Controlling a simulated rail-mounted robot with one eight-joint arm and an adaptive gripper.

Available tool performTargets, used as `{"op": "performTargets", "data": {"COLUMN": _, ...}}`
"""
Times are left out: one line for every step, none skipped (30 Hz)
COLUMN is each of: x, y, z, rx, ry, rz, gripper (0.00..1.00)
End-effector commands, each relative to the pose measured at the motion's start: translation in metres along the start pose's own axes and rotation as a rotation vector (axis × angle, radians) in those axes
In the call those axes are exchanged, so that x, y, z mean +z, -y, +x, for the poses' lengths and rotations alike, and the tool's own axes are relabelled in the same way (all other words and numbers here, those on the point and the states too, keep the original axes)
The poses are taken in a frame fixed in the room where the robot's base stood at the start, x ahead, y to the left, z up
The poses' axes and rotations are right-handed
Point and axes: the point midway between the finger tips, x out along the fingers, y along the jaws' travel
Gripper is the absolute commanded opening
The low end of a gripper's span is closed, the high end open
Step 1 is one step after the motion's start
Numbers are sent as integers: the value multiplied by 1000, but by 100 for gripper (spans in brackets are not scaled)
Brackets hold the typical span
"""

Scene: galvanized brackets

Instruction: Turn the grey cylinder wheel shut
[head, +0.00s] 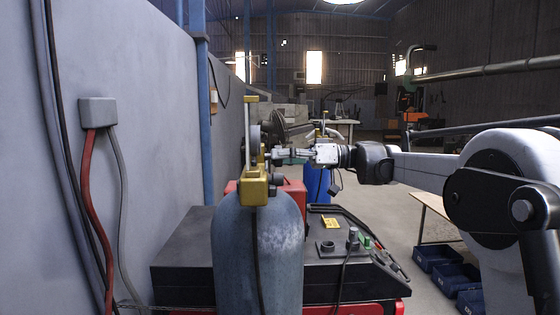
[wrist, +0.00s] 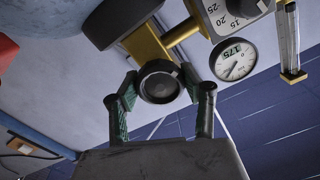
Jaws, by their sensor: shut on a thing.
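The grey cylinder (head: 257,255) stands upright in the head view with a brass valve body (head: 254,187) on top. In the wrist view a dark round wheel (wrist: 160,82) with a paler rim sits on the brass fitting (wrist: 147,45). My gripper (head: 276,155) reaches in from the right at valve height. In the wrist view its green-padded fingers (wrist: 160,93) stand on either side of the wheel, shut on it. In the head view I cannot make out the wheel clearly at the fingertips.
A round gauge (wrist: 233,60), a second gauge (wrist: 236,14) and a clear tube (wrist: 289,40) sit close to the wheel. A dark machine (head: 185,250) stands behind the cylinder. A grey wall (head: 150,60) is on the left. Blue bins (head: 438,258) lie on the floor at right.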

Motion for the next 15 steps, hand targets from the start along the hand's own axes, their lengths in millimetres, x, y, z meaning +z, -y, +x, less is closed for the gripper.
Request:
{"op": "performTargets", "data": {"x": 1, "y": -1, "z": 0, "rx": 0, "ry": 0, "rz": 37, "gripper": 16}}
{"op": "performTargets", "data": {"x": 1, "y": -1, "z": 0, "rx": 0, "ry": 0, "rz": 62, "gripper": 16}}
{"op": "performTargets", "data": {"x": 2, "y": -1, "z": 0, "rx": 0, "ry": -1, "rz": 98, "gripper": 16}}
{"op": "performTargets", "data": {"x": 2, "y": -1, "z": 0, "rx": 0, "ry": -1, "rz": 125, "gripper": 16}}
{"op": "performTargets", "data": {"x": 2, "y": 0, "z": 0, "rx": 0, "ry": -1, "rz": 153, "gripper": 16}}
{"op": "performTargets", "data": {"x": 2, "y": 0, "z": 0, "rx": 0, "ry": -1, "rz": 191, "gripper": 16}}
{"op": "performTargets", "data": {"x": 2, "y": 0, "z": 0, "rx": 0, "ry": -1, "rz": 220, "gripper": 16}}
{"op": "performTargets", "data": {"x": 2, "y": 0, "z": 0, "rx": 0, "ry": -1, "rz": 248, "gripper": 16}}
{"op": "performTargets", "data": {"x": 1, "y": 0, "z": 0, "rx": 0, "ry": -1, "rz": 287, "gripper": 16}}
{"op": "performTargets", "data": {"x": 1, "y": 0, "z": 0, "rx": 0, "ry": -1, "rz": 316, "gripper": 16}}
{"op": "performTargets", "data": {"x": 1, "y": 0, "z": 0, "rx": 0, "ry": -1, "rz": 344, "gripper": 16}}
{"op": "performTargets", "data": {"x": 1, "y": 0, "z": 0, "rx": 0, "ry": -1, "rz": 382, "gripper": 16}}
{"op": "performTargets", "data": {"x": 1, "y": 0, "z": 0, "rx": 0, "ry": -1, "rz": 411, "gripper": 16}}
{"op": "performTargets", "data": {"x": 1, "y": 0, "z": 0, "rx": 0, "ry": -1, "rz": 439, "gripper": 16}}
{"op": "performTargets", "data": {"x": 1, "y": 0, "z": 0, "rx": 0, "ry": -1, "rz": 478, "gripper": 16}}
